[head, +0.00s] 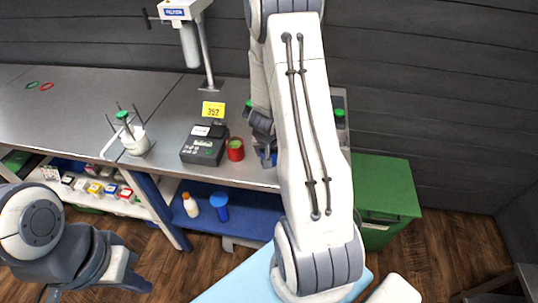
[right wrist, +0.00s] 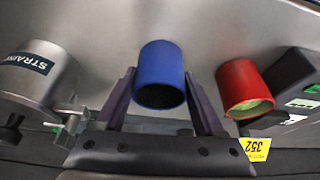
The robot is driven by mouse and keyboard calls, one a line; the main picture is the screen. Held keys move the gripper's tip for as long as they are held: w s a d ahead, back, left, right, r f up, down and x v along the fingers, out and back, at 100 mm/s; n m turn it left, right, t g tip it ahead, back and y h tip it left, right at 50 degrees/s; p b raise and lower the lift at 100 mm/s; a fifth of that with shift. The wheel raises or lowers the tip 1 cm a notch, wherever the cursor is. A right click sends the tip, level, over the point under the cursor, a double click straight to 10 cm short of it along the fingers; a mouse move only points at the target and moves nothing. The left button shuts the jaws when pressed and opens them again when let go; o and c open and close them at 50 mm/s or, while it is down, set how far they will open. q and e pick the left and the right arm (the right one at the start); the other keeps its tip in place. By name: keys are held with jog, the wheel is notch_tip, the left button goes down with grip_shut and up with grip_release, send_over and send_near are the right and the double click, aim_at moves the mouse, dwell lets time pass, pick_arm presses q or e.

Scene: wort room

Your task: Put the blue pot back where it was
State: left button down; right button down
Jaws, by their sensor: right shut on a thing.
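The blue pot (right wrist: 162,75) is between the two fingers of my right gripper (right wrist: 163,100) in the right wrist view; its dark open mouth faces the camera. The fingers are shut on its sides. In the head view only a sliver of the blue pot (head: 268,160) shows past my right arm, at the front of the grey counter (head: 175,105). I cannot tell whether it touches the counter. My left gripper (head: 95,288) is low at the left, in front of the counter, partly cut off by the frame; its fingers look apart and empty.
A red pot (head: 235,149) stands beside the blue one, next to a black device (head: 203,148) and a yellow 352 sign (head: 213,109). A metal strainer container (right wrist: 40,75) is on the blue pot's other side. A blue lower shelf (head: 245,218) holds bottles.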

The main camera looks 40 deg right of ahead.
jog(key=shift+r, duration=0.1)
grip_release()
